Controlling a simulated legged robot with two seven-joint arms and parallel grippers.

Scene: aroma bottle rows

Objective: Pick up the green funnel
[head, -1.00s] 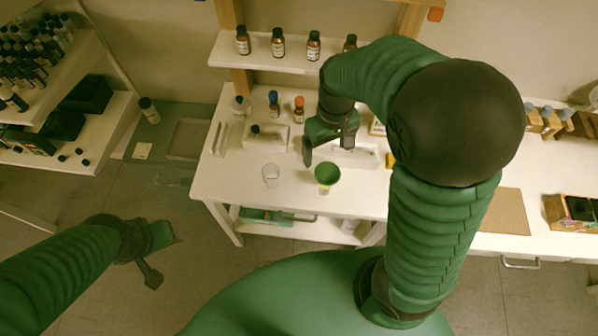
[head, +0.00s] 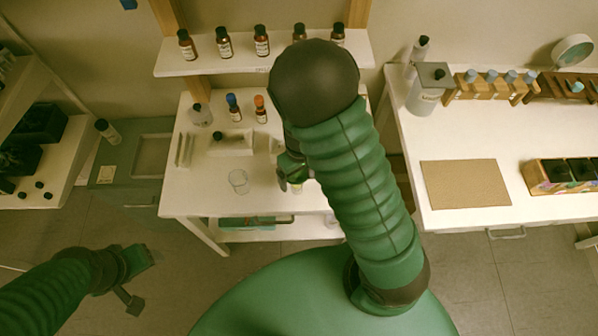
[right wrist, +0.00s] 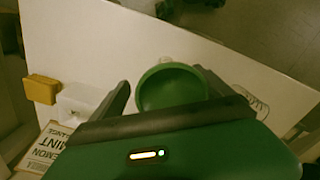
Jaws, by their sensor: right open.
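The green funnel (right wrist: 172,88) shows in the right wrist view, its round open mouth facing the camera. It lies between the two dark fingers of my right gripper (right wrist: 166,82), which is open; I see no firm contact. In the head view my right gripper (head: 288,178) is low over the front of the white table, and my arm and hand mostly hide the funnel. My left gripper (head: 138,279) is open and empty, away from the table over the floor at lower left.
A clear beaker (head: 238,181) stands just left of the right gripper. A white tray (head: 232,146) and bottles with blue (head: 234,108) and orange (head: 260,110) caps stand behind. A shelf (head: 215,62) holds a bottle row. A yellow block (right wrist: 40,88) shows in the wrist view.

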